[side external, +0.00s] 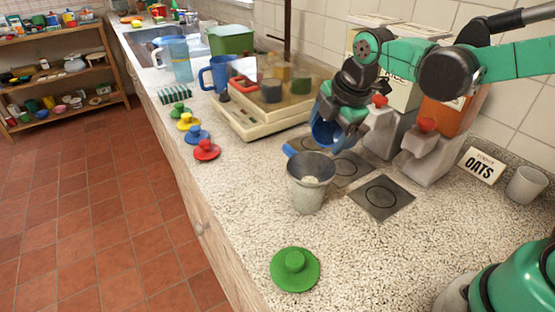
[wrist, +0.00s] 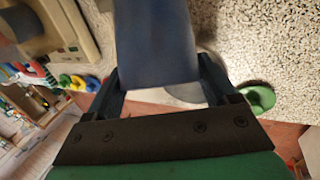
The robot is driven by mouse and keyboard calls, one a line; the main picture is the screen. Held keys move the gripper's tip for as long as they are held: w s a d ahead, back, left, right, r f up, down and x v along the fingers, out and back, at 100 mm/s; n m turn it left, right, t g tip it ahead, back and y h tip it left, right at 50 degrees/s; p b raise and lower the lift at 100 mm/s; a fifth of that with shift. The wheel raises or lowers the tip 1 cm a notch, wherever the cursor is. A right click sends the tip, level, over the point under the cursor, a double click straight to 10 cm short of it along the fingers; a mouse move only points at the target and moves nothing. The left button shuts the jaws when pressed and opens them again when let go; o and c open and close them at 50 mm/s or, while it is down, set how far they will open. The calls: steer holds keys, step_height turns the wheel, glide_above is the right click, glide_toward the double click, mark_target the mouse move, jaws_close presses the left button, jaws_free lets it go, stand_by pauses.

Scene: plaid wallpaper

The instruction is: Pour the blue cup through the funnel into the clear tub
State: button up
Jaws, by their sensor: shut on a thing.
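The blue cup (side external: 326,133) is in my gripper (side external: 338,112), above and just behind the funnel in the side view. It looks tilted, with its mouth toward the lower left; its contents cannot be made out. In the wrist view the blue cup (wrist: 155,45) is blurred between my two fingers. The grey funnel (side external: 311,168) sits upright in the mouth of the clear tub (side external: 307,199), which stands on the speckled counter. What is inside the tub is unclear.
A green knobbed lid (side external: 295,269) lies in front of the tub. A cream tray (side external: 250,127) with jars stands behind left. Small colored lids (side external: 206,150) line the left edge.

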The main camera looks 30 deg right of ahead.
mark_target(340, 134)
steer(key=shift+d+r+y, duration=0.3)
steer(key=shift+r+y, duration=0.35)
steer(key=shift+y, duration=0.35)
steer(key=shift+w+d+f+m+g+y, duration=0.25)
steer(key=shift+d+f+m+g+y, duration=0.2)
steer(key=shift+y, duration=0.45)
steer(key=d+f+y, duration=0.2)
steer(key=d+f+b, duration=0.1)
steer(key=shift+w+f+m+g+y, duration=0.25)
steer(key=shift+w+f+g+y, duration=0.05)
steer(key=shift+w+g+y, duration=0.1)
steer(key=d+r+y+b, duration=0.1)
steer(key=d+r+y, duration=0.2)
steer(key=r, duration=1.5)
steer(key=shift+w+d+r+m+y+b, duration=0.15)
steer(key=shift+w+r+m+y+b, duration=0.15)
steer(key=shift+w+m+y+b, duration=0.1)
